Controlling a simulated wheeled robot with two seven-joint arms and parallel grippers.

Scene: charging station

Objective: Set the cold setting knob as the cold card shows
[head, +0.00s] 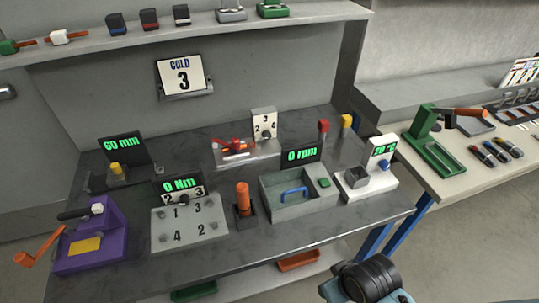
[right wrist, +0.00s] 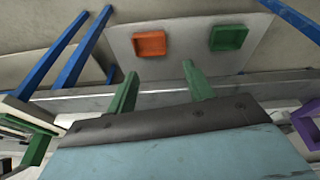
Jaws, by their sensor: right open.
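The cold card (head: 181,77) hangs on the back wall, reads COLD and shows a 3. A white upright dial plate (head: 264,120) with the numbers 2, 3 and 4 stands at the table's back, with a small dark knob (head: 266,134) low on it. A second numbered dial (head: 184,193) sits below the 0 Nm display, partly hidden. I cannot tell which knob is the cold one, nor read either pointer. My right gripper (right wrist: 160,82) shows in the right wrist view, its two green fingers apart and empty. My left gripper is not in view.
The dark worktable (head: 310,229) also holds a red-handled clamp (head: 232,147), an orange upright handle (head: 243,196), a grey tray (head: 297,208), a white unit with a blue knob (head: 384,165) and a purple device (head: 92,240). An orange bin (right wrist: 150,44) and green bin (right wrist: 229,38) sit on the lower shelf.

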